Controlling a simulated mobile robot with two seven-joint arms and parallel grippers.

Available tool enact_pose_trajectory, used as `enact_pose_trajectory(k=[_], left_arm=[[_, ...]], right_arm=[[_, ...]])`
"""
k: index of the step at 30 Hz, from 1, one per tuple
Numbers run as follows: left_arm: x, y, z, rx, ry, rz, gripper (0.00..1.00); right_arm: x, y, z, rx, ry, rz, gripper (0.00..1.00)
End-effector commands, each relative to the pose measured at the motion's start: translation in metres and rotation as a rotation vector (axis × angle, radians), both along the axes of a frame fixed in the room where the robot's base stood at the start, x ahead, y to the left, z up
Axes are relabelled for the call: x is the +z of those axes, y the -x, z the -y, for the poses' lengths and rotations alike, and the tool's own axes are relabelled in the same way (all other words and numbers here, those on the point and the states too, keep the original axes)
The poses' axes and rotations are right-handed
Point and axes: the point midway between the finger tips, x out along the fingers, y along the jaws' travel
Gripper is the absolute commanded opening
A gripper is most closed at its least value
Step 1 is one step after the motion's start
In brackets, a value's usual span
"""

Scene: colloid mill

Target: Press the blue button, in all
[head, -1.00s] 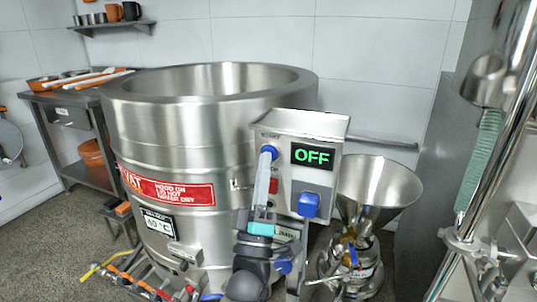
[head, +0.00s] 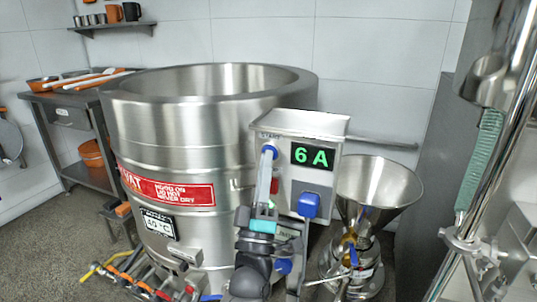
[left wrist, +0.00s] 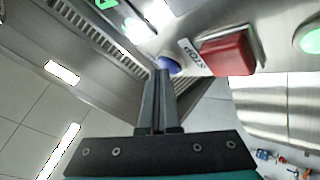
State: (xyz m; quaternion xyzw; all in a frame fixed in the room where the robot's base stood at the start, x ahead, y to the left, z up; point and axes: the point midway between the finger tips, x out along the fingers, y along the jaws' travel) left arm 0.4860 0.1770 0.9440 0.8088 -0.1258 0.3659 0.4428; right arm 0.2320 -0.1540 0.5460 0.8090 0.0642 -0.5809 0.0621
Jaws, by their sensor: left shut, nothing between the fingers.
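The grey control box (head: 322,127) on the big steel vessel has a green display (head: 312,156) reading "6 A". The blue button (head: 270,152) sits under the START label on its front. My left gripper (head: 268,150) is shut and empty, its fingertips up at the blue button and covering part of it. In the left wrist view the blue button (left wrist: 174,67) shows just beyond the closed fingertips (left wrist: 162,66); they look to be touching. A red STOP button (left wrist: 228,53) is beside it, with a green one (left wrist: 309,38) further right. My right gripper is not in view.
The steel vessel (head: 215,125) stands behind and left of the box. A blue plug (head: 309,204) sits on the box's lower front. A steel funnel (head: 379,195) stands to the right. Pipes and valves (head: 140,284) run along the floor at the front left.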

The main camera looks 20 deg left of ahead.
Motion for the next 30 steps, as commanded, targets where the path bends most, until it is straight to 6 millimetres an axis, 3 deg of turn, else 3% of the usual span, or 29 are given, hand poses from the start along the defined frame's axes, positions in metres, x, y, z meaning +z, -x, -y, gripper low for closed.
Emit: enact_pose_trajectory(k=[14, 30], left_arm=[[0.0, -0.002, 0.0, -0.001, 0.0, -0.003, 0.0], [0.0, 0.015, 0.0, -0.001, 0.001, -0.001, 0.0]], right_arm=[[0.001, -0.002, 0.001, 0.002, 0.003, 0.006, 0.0], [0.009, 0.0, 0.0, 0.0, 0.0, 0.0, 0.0]])
